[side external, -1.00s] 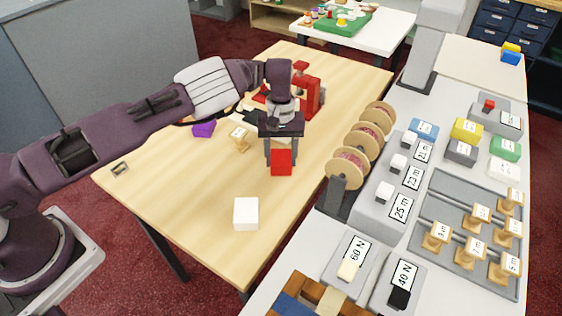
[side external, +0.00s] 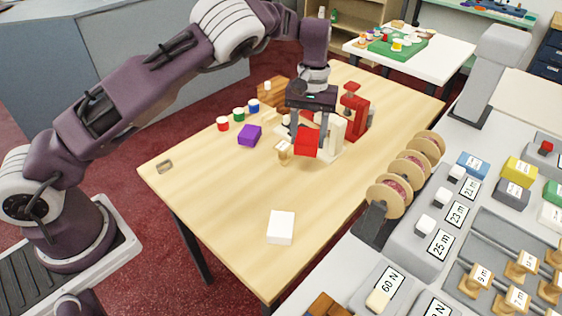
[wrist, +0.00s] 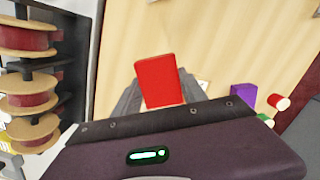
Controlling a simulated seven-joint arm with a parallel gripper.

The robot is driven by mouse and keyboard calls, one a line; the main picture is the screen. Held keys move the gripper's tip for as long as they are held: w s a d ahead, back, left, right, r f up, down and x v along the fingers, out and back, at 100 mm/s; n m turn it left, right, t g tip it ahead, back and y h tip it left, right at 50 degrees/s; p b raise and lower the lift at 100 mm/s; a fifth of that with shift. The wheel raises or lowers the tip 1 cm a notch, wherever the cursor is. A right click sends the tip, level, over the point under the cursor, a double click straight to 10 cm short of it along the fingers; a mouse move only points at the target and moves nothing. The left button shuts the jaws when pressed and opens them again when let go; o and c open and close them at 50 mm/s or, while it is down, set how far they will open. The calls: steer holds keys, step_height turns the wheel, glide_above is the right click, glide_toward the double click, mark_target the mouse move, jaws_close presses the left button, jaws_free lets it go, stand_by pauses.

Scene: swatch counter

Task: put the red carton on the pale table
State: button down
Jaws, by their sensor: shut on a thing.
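The red carton (side external: 306,144) is held between the fingers of my gripper (side external: 307,135), over the far half of the pale wooden table (side external: 215,190). My gripper is shut on it and points down. In the wrist view the red carton (wrist: 160,80) shows as a plain red face between the two grey fingers, with the pale table (wrist: 215,30) beyond it. The carton appears to be above the tabletop; the exact gap cannot be told. Another table with a white top (side external: 455,53) and a green board stands farther back.
A red device (side external: 352,110) stands close behind my gripper. A small wooden figure (side external: 284,152) and a purple block (side external: 249,135) are nearby. A white box (side external: 281,227) lies near the front. Several spools (side external: 405,175) line the right edge.

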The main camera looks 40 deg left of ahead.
steer(key=s+a+r+m, duration=0.1)
steer(key=s+a+m, duration=0.2)
steer(key=s, duration=0.4)
steer(key=s+a+r+m, duration=0.2)
steer(key=s+a+m, duration=0.1)
steer(key=s+a, duration=0.3)
steer(key=shift+s+y, duration=0.3)
steer(key=shift+s, duration=0.85)
steer(key=n, duration=0.7)
glide_above(321, 186)
step_height(321, 186, down, 5)
steer(key=shift+h, duration=0.4)
steer(key=f, duration=0.9)
steer(key=shift+w+a+f, duration=0.2)
steer(key=shift+w+f, duration=0.05)
steer(key=shift+f, duration=0.15)
steer(key=c, duration=0.6)
jaws_free()
steer(key=shift+c, duration=0.2)
